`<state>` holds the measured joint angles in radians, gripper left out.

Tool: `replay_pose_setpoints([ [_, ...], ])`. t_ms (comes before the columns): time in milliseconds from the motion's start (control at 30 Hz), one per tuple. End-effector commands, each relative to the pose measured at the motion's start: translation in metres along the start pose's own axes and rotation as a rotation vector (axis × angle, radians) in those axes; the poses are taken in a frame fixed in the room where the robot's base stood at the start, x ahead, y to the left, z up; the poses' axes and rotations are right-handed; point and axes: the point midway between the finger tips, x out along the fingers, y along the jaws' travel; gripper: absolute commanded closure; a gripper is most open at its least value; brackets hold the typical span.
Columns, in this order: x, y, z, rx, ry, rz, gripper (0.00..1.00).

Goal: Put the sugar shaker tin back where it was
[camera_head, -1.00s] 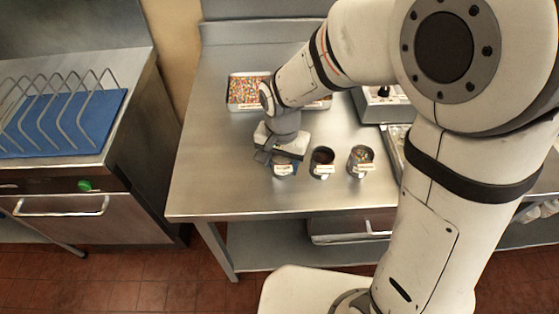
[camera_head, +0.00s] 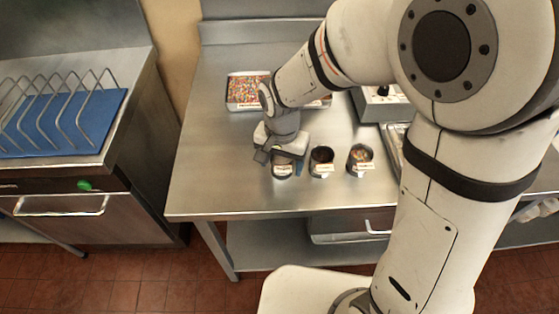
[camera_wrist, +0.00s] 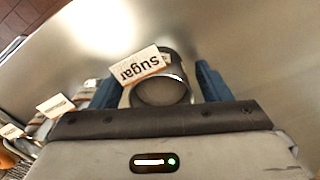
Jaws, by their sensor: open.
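The sugar shaker tin (camera_head: 282,171) stands upright on the steel table, leftmost in a row of three tins. In the wrist view the same metal tin (camera_wrist: 176,66) shows, with a white tag reading "Sugar" (camera_wrist: 138,66) at its rim. My gripper (camera_head: 284,160) is at the tin, low over the table. In the wrist view my gripper (camera_wrist: 160,86) is open, with one blue finger on each side of the tin. A gap shows at the right finger; contact on the left cannot be told. My gripper hides part of the tin in the head view.
A tin with dark contents (camera_head: 322,163) and a tin with colourful contents (camera_head: 361,161) stand close on the right, both tagged. A tray of sprinkles (camera_head: 245,91) lies behind. The table (camera_head: 215,180) is clear to the left.

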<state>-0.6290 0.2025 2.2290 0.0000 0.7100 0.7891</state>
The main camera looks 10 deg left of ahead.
Motion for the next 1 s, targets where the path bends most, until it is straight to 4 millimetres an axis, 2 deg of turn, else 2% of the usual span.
replay_pose_setpoints([
  [500,-0.100,-0.001,0.000,-0.001,0.003,-0.003,0.30],
  [700,-0.118,-0.001,0.000,-0.002,0.001,-0.001,0.30],
  [900,-0.121,0.001,0.000,-0.002,0.001,-0.001,0.30],
  [1000,-0.125,0.015,-0.003,-0.004,0.011,-0.010,0.30],
])
